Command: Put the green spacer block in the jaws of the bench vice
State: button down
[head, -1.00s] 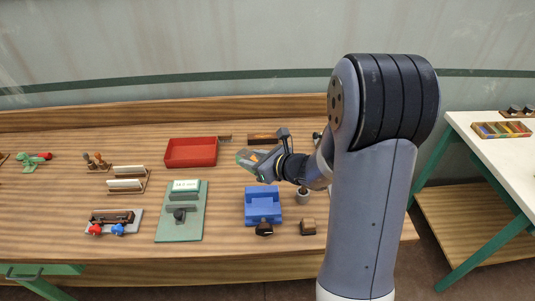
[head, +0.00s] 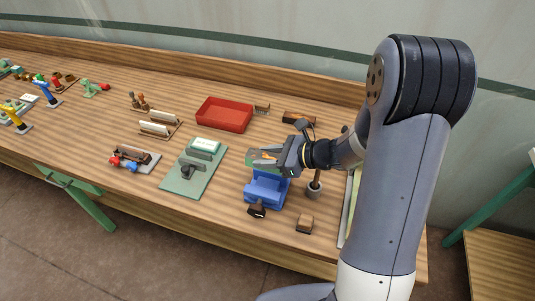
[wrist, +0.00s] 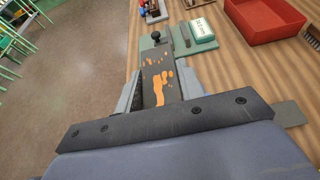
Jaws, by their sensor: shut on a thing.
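The blue bench vice (head: 265,192) stands near the front of the wooden bench, its black handle (head: 257,210) toward the front edge. My gripper (head: 264,158) appears just above and behind the vice in the head view and covers its upper part, so the jaw gap is hidden. My gripper is shut on the green spacer block (head: 250,157), of which only a small green part shows at the fingertips. I cannot tell whether the block touches the vice.
A green plate with a black knob (head: 190,172) lies left of the vice. A red tray (head: 224,115) is behind. A small brown block (head: 305,224) and a grey cup (head: 314,190) stand to the right. Bare bench lies between the tray and the vice.

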jog(key=shift+f+b, duration=2.75)
jog(key=shift+f, duration=0.15)
jog(key=shift+f+b, duration=1.6)
jog(key=shift+b, duration=0.2)
jog(key=shift+r, duration=0.15)
jog(key=shift+r+p, duration=1.05)
jog(key=shift+r, duration=0.1)
jog(key=shift+f+b, duration=0.6)
jog(key=shift+b, duration=0.2)
dwell(1.2)
